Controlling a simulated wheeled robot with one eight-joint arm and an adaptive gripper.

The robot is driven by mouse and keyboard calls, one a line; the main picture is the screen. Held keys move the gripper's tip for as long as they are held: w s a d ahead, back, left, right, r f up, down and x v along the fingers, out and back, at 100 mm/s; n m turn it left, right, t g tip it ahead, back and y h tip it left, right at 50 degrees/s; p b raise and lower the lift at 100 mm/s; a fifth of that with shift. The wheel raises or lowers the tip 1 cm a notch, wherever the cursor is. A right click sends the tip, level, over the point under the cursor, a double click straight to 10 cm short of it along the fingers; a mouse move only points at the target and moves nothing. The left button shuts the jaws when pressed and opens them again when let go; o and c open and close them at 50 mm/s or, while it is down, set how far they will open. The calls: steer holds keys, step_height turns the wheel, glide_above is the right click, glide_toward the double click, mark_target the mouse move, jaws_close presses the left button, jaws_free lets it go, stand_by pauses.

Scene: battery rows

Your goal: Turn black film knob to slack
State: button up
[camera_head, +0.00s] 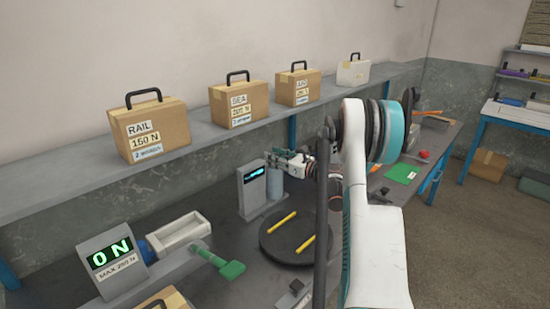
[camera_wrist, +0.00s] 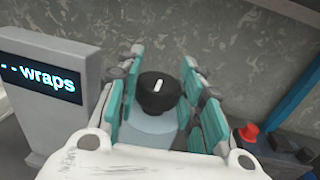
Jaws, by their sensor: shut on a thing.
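The black film knob (camera_wrist: 156,97) has a white mark on top, pointing nearly straight up the picture in the wrist view. It sits on top of a pale grey-blue cylinder (camera_wrist: 148,130). My gripper (camera_wrist: 160,90) is shut on the knob, with its teal-padded fingers on the left and right sides. In the head view my gripper (camera_head: 287,160) is at the top of the cylinder (camera_head: 275,188), and the knob is hidden there. A grey display post (camera_wrist: 55,105) beside it reads "--wraps"; it also shows in the head view (camera_head: 251,192).
A dark round turntable (camera_head: 270,246) with two yellow bars stands in front of the cylinder. A red button (camera_wrist: 249,131) is at the right in the wrist view. Labelled boxes (camera_head: 150,128) stand on the shelf above. A scale display (camera_head: 110,258) reads "0 N".

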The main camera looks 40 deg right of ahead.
steer(key=shift+n+y, duration=0.5)
steer(key=shift+y, duration=0.2)
steer(key=o, duration=1.1)
steer(key=v, duration=1.2)
steer(key=shift+r, duration=0.2)
